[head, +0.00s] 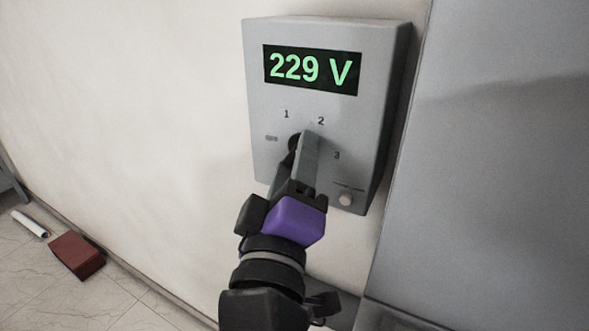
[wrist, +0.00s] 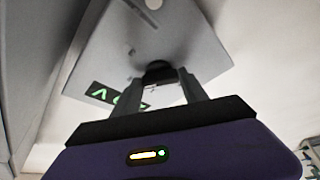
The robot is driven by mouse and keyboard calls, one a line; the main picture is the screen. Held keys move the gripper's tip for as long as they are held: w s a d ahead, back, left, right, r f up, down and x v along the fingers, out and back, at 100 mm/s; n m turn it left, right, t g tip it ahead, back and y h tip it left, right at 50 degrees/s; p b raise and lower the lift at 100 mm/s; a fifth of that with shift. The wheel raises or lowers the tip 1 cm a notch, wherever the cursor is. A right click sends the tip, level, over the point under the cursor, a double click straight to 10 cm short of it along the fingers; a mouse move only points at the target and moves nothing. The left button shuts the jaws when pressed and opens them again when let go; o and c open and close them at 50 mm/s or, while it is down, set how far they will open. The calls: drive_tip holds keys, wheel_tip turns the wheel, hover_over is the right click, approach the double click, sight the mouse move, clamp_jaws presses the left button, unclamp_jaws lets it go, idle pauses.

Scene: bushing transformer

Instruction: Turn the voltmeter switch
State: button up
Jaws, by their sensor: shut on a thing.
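The voltmeter (head: 376,110) is a grey box on the wall, with a dark display (head: 312,70) that reads 229 V in green. Marks 1, 2 and 3 lie around its black switch knob (head: 294,143), which my gripper mostly hides in the head view. My gripper (head: 305,142) is at the lower middle of the panel, its fingers reaching up to the knob. In the wrist view, the black knob (wrist: 159,72) sits between the two finger ends, and my gripper (wrist: 160,82) is shut on it. The knob's pointing direction cannot be made out.
A small round button (head: 346,200) is at the panel's lower right. A large grey cabinet (head: 490,180) stands close on the right. A red-brown block (head: 77,258) and a white roll (head: 30,223) lie on the floor at left. The wall left of the voltmeter is clear.

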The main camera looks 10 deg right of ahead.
drive_tip(key=m+h+b, duration=0.2)
drive_tip(key=m+b, duration=0.3)
drive_tip(key=b, duration=0.2)
drive_tip(key=m+h+b, duration=0.2)
drive_tip(key=m+b, duration=0.3)
drive_tip(key=b, duration=0.3)
drive_tip(key=m+g+h+b, duration=0.1)
drive_tip(key=m+h+b, duration=0.2)
drive_tip(key=m+b, duration=0.2)
drive_tip(key=shift+w+a+f+b, duration=0.2)
drive_tip(key=shift+a+f+b, duration=0.2)
drive_tip(key=shift+b, duration=0.75)
drive_tip(key=shift+r+m+h, duration=0.15)
drive_tip(key=shift+m+h, duration=0.15)
drive_tip(key=shift+m, duration=0.1)
drive_tip(key=o, duration=1.4)
drive_tip(key=b+v, duration=0.1)
drive_tip(key=v, duration=0.6)
drive_tip(key=shift+s+a, duration=0.2)
drive_tip(key=shift+s, duration=0.15)
